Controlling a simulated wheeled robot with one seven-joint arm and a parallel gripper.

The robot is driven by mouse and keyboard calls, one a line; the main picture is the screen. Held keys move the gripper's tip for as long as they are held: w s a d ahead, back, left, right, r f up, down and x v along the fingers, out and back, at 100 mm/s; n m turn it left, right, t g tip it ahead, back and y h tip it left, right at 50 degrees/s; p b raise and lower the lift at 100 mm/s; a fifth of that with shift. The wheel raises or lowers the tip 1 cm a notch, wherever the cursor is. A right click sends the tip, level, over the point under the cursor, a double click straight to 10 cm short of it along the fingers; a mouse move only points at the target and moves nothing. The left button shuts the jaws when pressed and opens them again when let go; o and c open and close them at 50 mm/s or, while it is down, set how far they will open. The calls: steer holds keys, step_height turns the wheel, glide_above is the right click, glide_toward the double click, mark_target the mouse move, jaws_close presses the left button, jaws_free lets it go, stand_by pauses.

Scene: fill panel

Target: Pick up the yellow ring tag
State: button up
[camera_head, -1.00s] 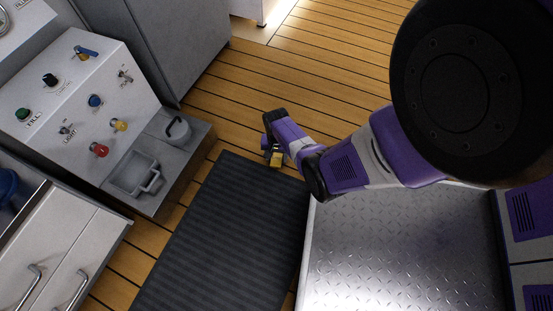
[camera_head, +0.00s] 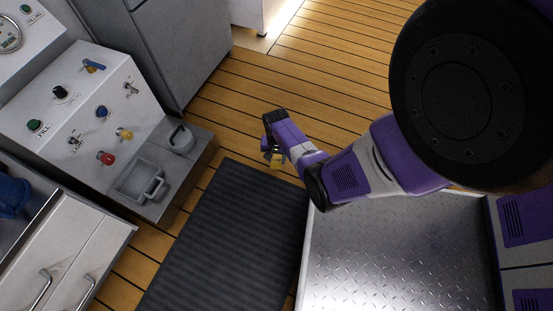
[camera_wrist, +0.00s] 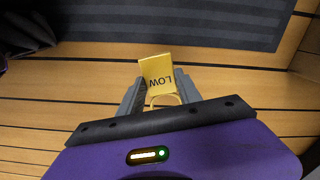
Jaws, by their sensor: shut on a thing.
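The yellow ring tag (camera_wrist: 158,74) is a small yellow plate marked "LOW", with a ring at its lower end in the wrist view. My gripper (camera_wrist: 157,88) is shut on it, with a grey finger on each side of the tag. In the head view the tag (camera_head: 277,160) is a small yellow patch at the end of my gripper (camera_head: 270,150). It is held above the wooden floor, beside the dark mat's upper edge. Part of the ring is hidden between the fingers.
The dark ribbed mat (camera_head: 225,240) lies on the plank floor. A control panel (camera_head: 60,105) with coloured knobs stands at left, above a grey ledge (camera_head: 165,205) with a square tray and a round cup. A grey cabinet (camera_head: 160,45) stands behind. Open floor (camera_head: 320,65) lies beyond the gripper.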

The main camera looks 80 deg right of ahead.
mark_target(277, 160)
step_height(277, 160, up, 15)
steer(key=p, duration=0.7)
steer(key=shift+f, duration=0.15)
